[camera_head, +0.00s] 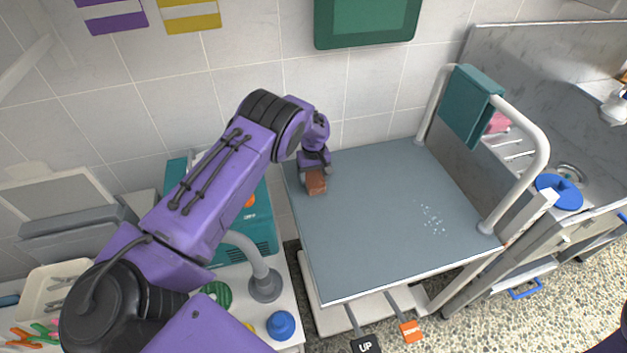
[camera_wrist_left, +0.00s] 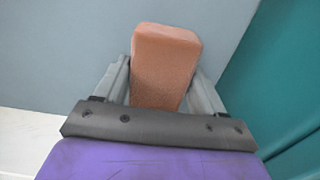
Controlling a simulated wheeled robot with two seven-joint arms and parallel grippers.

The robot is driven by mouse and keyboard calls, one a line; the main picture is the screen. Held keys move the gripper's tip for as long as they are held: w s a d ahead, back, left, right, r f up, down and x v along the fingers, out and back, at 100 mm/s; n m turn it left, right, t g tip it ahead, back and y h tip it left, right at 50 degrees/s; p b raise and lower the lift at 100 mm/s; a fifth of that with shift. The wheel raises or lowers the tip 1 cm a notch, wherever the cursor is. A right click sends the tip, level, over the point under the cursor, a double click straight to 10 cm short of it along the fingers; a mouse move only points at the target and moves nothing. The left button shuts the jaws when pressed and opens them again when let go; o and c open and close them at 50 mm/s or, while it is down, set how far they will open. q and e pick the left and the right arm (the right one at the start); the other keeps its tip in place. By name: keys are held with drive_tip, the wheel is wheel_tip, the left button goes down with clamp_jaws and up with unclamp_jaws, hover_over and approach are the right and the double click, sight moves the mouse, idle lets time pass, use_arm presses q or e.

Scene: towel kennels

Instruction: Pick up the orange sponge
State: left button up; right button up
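The orange sponge (camera_head: 316,183) is a small brownish-orange block at the back left of the grey-blue tabletop (camera_head: 390,230). My left gripper (camera_head: 314,172) reaches over it from behind, with its fingers at the sponge's sides. In the left wrist view, the sponge (camera_wrist_left: 165,65) stands out between the two grey fingers, close to both. I cannot tell whether the fingers press on it or whether it is clear of the surface. My right gripper is not in view.
A white rail with a teal towel (camera_head: 470,105) stands along the table's right side. A teal box (camera_head: 255,225) and a blue-topped item (camera_head: 281,325) are left of the table. A sink counter (camera_head: 555,130) is at right. The tabletop's middle is clear.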

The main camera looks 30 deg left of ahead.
sight(313, 177)
use_arm(q)
drive_tip(key=shift+c, duration=0.5)
drive_tip(key=shift+r, duration=0.1)
drive_tip(key=shift+r, duration=0.3)
wheel_tip(313, 177, up, 3)
drive_tip(key=shift+s+f+b, duration=0.1)
drive_tip(key=shift+s+b, duration=0.05)
drive_tip(key=shift+b, duration=0.2)
drive_tip(key=s+r, duration=0.1)
drive_tip(key=r, duration=0.1)
drive_tip(key=s+d+r, duration=0.1)
drive_tip(key=s, duration=0.1)
drive_tip(key=s+d+r+b, duration=0.1)
drive_tip(key=r, duration=0.1)
drive_tip(key=shift+s+r, duration=0.25)
drive_tip(key=shift+r, duration=0.1)
drive_tip(key=s+d+r+b, duration=0.1)
drive_tip(key=s+d+r, duration=0.2)
drive_tip(key=s, duration=0.5)
drive_tip(key=shift+s+d+r, duration=0.15)
drive_tip(key=shift+r, duration=0.2)
